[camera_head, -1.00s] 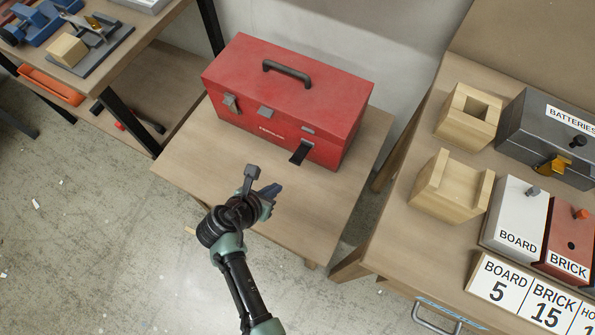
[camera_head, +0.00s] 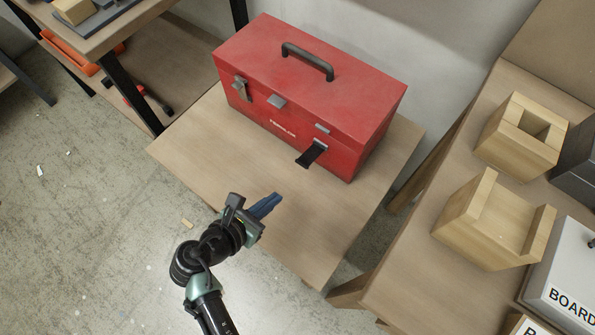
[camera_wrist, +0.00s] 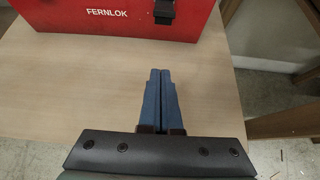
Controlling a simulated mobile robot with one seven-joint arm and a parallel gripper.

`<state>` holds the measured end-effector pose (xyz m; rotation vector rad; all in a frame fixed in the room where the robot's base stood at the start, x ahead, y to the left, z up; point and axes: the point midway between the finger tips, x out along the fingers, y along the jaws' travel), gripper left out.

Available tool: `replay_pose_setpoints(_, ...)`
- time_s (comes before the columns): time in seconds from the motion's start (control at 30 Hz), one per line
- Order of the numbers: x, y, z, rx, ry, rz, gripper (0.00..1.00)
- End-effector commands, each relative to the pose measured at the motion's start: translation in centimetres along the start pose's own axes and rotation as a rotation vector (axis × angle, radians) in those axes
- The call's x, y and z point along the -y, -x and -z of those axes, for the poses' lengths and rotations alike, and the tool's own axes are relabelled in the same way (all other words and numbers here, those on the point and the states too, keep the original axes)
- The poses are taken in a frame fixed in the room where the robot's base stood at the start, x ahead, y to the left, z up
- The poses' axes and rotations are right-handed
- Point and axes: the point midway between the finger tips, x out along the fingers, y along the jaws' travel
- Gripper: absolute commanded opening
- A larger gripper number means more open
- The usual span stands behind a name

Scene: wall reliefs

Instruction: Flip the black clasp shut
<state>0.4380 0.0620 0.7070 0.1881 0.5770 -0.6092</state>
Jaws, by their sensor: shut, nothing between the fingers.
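The red toolbox (camera_head: 300,85) stands with its lid down on a small wooden table (camera_head: 205,150). The black clasp (camera_head: 311,153) is at the right of its front face and sticks outward and down, away from the metal catch (camera_head: 322,129) on the lid edge. In the wrist view the black clasp (camera_wrist: 164,10) shows at the top edge, partly cut off. My gripper (camera_head: 276,197) is shut and empty, with its blue fingers together. It is over the table, in front of the toolbox and apart from the clasp. In the wrist view the fingertips (camera_wrist: 159,73) point toward the toolbox front.
A silver clasp (camera_head: 242,89) is at the left of the toolbox front. A black handle (camera_head: 307,60) stands on the lid. A bench with wooden blocks (camera_head: 522,135) and labelled boxes is at the right. A shelf (camera_head: 125,30) is at the left. The table front is clear.

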Motion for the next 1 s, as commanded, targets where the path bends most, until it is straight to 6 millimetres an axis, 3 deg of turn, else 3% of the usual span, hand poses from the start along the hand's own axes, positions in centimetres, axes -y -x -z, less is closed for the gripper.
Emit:
replay_pose_setpoints(0.17,0.0,-0.9,0.1,0.000,0.000,0.001,0.00)
replay_pose_setpoints(0.27,0.1,-2.5,0.1,0.001,-0.001,0.003,0.00)
replay_pose_setpoints(0.63,0.1,-10.3,0.2,0.000,0.000,0.003,0.00)
replay_pose_setpoints(0.8,0.0,-9.2,-2.6,0.001,-0.003,0.000,0.00)
replay_pose_setpoints(1.0,0.0,-8.7,-3.7,-0.001,0.000,0.000,0.00)
